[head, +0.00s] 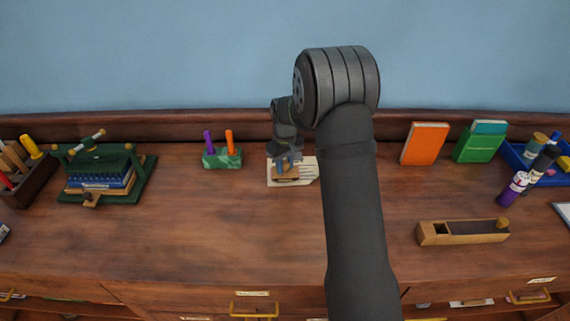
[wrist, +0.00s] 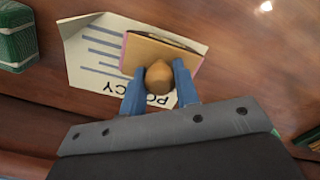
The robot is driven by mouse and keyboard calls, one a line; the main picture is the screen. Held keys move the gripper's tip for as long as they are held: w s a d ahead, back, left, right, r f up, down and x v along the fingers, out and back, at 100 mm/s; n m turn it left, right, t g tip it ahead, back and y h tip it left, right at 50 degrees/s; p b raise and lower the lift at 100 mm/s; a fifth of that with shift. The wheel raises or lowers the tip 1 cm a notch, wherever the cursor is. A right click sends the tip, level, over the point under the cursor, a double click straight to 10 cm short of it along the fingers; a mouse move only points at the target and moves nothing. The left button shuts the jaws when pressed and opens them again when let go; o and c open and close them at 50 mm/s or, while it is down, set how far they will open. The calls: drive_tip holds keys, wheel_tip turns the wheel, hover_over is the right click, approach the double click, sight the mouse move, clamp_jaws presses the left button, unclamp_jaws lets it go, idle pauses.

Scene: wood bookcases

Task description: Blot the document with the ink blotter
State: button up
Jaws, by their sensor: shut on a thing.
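The document (head: 308,168) is a pale sheet lying flat at the back middle of the wooden desk. In the wrist view the document (wrist: 84,55) shows dark blue lines and large letters, partly covered. The ink blotter (wrist: 150,52) is a wooden block with a pinkish edge and a round wooden knob. It is over the document; whether it touches the paper I cannot tell. In the head view the ink blotter (head: 287,175) is partly hidden by my gripper (head: 285,164). The blue fingers of my gripper (wrist: 160,88) are shut on the knob.
A green pen stand (head: 222,158) is left of the document. A green book press (head: 98,172) stands further left. The front middle desk is clear.

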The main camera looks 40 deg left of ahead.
drive_tip(key=shift+f, duration=0.4)
idle(0.8)
drive_tip(key=shift+r, duration=0.15)
drive_tip(key=shift+r, duration=3.4)
